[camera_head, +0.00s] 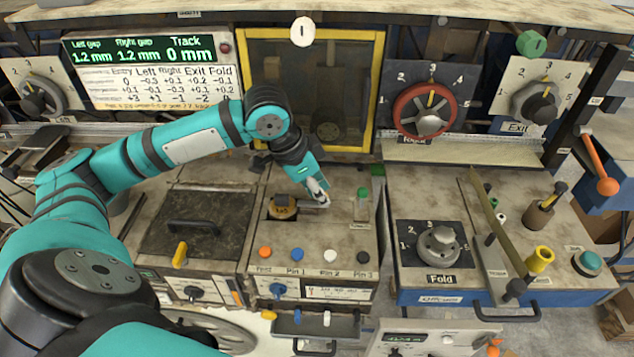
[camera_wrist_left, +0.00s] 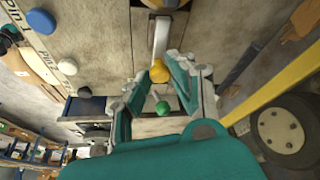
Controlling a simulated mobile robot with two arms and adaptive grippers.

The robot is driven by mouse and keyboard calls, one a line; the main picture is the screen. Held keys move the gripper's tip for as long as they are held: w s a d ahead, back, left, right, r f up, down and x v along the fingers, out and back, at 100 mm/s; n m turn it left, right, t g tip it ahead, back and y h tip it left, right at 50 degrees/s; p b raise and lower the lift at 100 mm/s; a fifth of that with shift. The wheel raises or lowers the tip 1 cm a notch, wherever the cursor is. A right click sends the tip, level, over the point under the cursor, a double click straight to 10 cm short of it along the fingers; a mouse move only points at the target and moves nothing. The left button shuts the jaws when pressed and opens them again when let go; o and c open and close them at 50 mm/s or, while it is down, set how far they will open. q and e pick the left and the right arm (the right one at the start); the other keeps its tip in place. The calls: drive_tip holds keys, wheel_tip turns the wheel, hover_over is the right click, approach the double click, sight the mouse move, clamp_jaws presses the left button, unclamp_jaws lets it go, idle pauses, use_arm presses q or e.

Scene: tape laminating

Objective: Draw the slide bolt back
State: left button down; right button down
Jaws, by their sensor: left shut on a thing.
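My left gripper (camera_head: 318,192) reaches down onto the middle console. In the left wrist view its fingers (camera_wrist_left: 165,80) are shut around a yellow ball knob (camera_wrist_left: 160,69). A pale metal bar (camera_wrist_left: 162,36) runs from this knob, and I take it to be the slide bolt. In the head view the bar (camera_head: 311,204) shows partly beside the fingertips, and the fingers hide the knob. The bar lies next to a recess with a round yellow-brown part (camera_head: 282,207). My right gripper is not in view.
A green-topped lever (camera_head: 362,194) stands just right of my left gripper; its green knob (camera_wrist_left: 163,107) shows near the fingers. Coloured pin buttons (camera_head: 297,254) line the console front. A yellow-framed window (camera_head: 375,90) stands behind. A dark hatch with a handle (camera_head: 195,224) lies left.

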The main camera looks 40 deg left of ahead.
use_arm(q)
drive_tip(key=c, duration=1.5)
unclamp_jaws()
drive_tip(key=o, duration=0.4)
drive_tip(key=shift+c, duration=0.2)
drive_tip(key=shift+r, duration=0.3)
drive_tip(key=v, duration=1.1)
drive_tip(key=shift+s+r, duration=0.15)
drive_tip(key=shift+a, duration=0.1)
